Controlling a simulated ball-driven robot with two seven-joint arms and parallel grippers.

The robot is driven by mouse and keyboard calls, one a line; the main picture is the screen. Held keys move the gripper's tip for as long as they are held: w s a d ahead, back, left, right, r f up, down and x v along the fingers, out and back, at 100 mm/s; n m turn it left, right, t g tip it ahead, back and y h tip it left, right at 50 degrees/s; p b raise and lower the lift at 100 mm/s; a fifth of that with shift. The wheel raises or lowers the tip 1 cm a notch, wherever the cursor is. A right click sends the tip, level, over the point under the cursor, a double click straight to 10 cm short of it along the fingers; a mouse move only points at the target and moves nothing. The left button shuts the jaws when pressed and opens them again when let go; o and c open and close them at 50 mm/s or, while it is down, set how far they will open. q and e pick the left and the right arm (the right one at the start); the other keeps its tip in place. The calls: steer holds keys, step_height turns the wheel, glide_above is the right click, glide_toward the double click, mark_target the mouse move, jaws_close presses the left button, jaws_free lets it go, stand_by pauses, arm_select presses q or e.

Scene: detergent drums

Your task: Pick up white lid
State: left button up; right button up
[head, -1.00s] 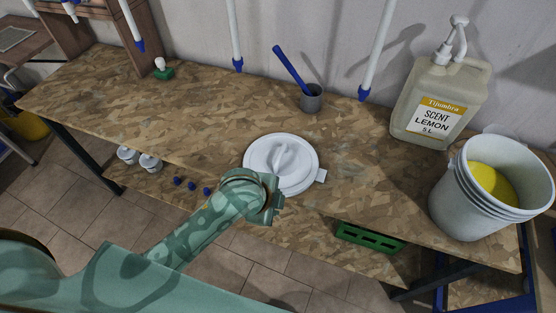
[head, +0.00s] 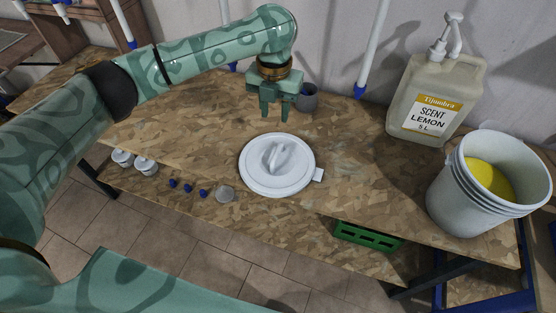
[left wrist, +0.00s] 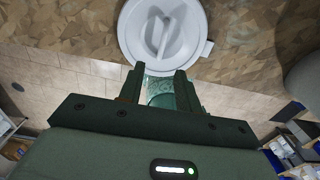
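The white lid (head: 298,176) lies flat on the wooden table, near its front edge, with its raised handle bar upward. It also shows at the top of the left wrist view (left wrist: 200,25). My left gripper (head: 278,114) points down above the table, just behind the lid in the head view. Its two fingers are apart with nothing between them, and it does not touch the lid. In the left wrist view the fingers (left wrist: 160,82) are spread below the lid's rim. My right gripper is not in view.
A lemon detergent jug (head: 432,100) and a white bucket (head: 478,212) with yellow contents stand at the right. A green crate (head: 368,237) sits on the lower shelf. The table between lid and bucket is clear.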

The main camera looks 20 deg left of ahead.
mark_target(277, 151)
arm_select(q)
step_height(277, 151, down, 11)
steer(key=b, duration=0.4)
steer(key=shift+d, duration=0.1)
steer(key=f, duration=0.1)
steer(key=f+b, duration=0.1)
steer(key=f, duration=0.1)
steer(key=f+b, duration=0.1)
steer(key=shift+s+d+f, duration=0.2)
steer(key=shift+s+f, duration=0.05)
steer(key=shift+f, duration=0.05)
steer(key=shift+f+b, duration=0.3)
steer(key=shift+b, duration=0.1)
steer(key=shift+r, duration=0.1)
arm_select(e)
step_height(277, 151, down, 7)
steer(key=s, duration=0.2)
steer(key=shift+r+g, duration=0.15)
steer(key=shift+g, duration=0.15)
arm_select(q)
jaws_close()
